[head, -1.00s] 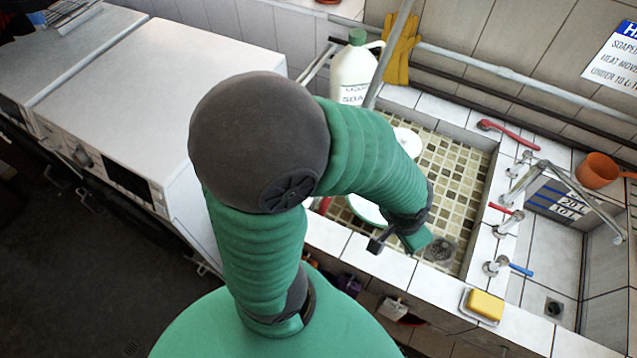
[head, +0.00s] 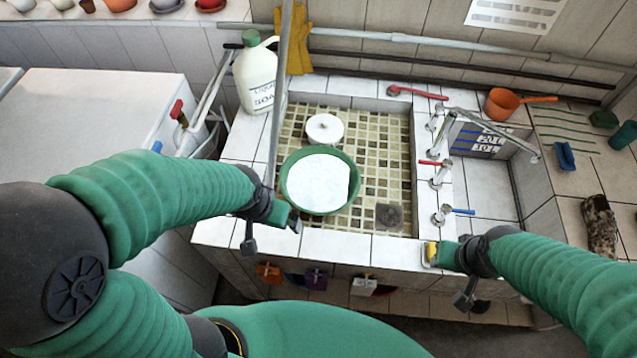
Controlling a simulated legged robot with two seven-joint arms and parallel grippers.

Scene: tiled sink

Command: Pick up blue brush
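A blue brush-like object (head: 565,156) lies on the tiled counter at the right, beyond the right end of the sink; its bristles cannot be made out. My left gripper (head: 287,217) is over the sink's front left edge, beside the green basin and far from the blue object. My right gripper (head: 442,254) is at the sink's front right edge, nearer to the blue object but well apart from it. Nothing is seen held in either gripper. Their fingers are too small and turned away to tell open from shut.
Taps (head: 440,174), an orange pan (head: 502,104) and a patterned shoe (head: 599,225) are at the right. A yellow sponge (head: 431,250) is partly hidden.

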